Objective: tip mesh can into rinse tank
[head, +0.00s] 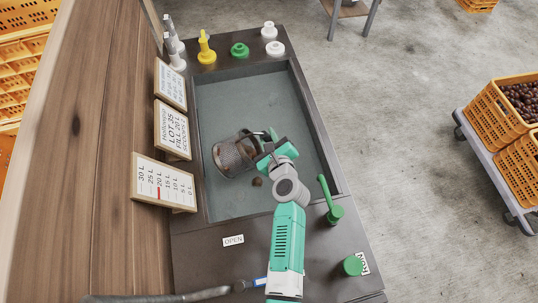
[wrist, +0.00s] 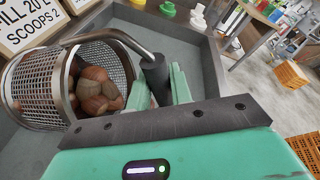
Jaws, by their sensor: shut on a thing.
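The mesh can (head: 232,158) is a metal perforated cylinder over the rinse tank (head: 240,95), a grey-green basin in the dark counter. My gripper (head: 270,146) is over the tank at the can's right, shut on the can's handle. In the wrist view my gripper's green fingers (wrist: 160,82) hold the dark grip of the bent metal handle. The can (wrist: 38,88) there lies tilted on its side, mouth toward the right. Brown chestnuts (wrist: 98,90) show inside its mouth. One brown chestnut (head: 257,182) shows outside the can, over the tank; its height is unclear.
Signs (head: 165,183) line the tank's left edge, one with a litre scale. Yellow (head: 206,48), green (head: 240,50) and white fittings stand at the far end. A green lever (head: 329,200) and green knob (head: 352,265) are at the near right. Orange crates (head: 498,110) stand farther right.

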